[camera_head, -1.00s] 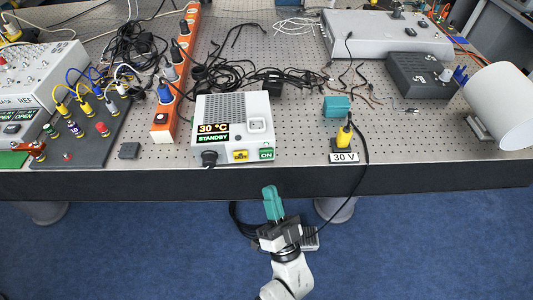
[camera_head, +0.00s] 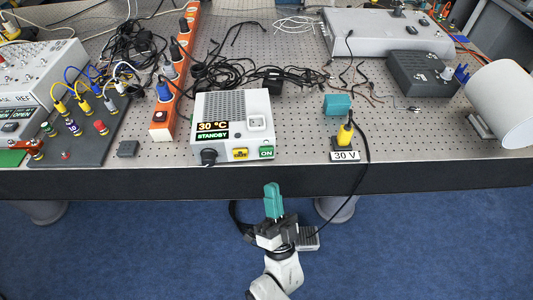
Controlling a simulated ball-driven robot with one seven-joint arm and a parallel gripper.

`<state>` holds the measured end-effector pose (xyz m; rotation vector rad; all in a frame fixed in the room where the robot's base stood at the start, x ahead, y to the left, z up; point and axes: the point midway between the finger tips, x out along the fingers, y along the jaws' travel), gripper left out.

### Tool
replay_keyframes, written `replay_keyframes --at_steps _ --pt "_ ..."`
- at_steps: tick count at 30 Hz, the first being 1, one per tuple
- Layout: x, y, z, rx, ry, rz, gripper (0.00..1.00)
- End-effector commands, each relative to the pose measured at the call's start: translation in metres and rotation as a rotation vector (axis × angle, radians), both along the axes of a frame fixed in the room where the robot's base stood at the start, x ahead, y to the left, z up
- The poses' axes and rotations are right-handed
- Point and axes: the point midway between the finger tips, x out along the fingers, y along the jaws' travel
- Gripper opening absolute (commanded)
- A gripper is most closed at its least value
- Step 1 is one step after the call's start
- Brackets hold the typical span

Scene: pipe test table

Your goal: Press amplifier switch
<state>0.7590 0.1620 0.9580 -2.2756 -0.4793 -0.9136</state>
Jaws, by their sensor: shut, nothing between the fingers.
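My gripper (camera_head: 273,187) has teal fingers that are shut and empty. It points up in the picture, in front of the table's front edge and over the blue floor, apart from everything on the table. No thing is clearly labelled as an amplifier. Behind the gripper, on the table, stands a white box (camera_head: 226,105) with a display reading 30 °C and STANDBY. At the far right a dark grey box (camera_head: 419,76) has a light knob.
The perforated table (camera_head: 290,140) has a dark front edge. An orange power strip (camera_head: 162,128) stands left of the white box. A yellow plug (camera_head: 345,133) by a 30 V label and a teal block (camera_head: 337,104) are on the right. A white cylinder (camera_head: 500,104) is far right.

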Motion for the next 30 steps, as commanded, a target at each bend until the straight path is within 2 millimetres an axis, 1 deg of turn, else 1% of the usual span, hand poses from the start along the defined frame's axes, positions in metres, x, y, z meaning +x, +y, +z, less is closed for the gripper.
replay_keyframes --at_steps 3,9,15,21,30 --pt "0.017 0.0 -0.004 0.002 -0.001 -0.003 0.0" --pt "0.043 0.001 -0.005 0.001 0.0 -0.004 0.0" --pt "0.06 0.002 -0.003 0.001 0.0 -0.003 0.0" --pt "0.067 0.002 -0.001 0.0 0.001 -0.001 0.0" --pt "0.067 0.002 0.0 -0.001 0.001 -0.001 0.0"
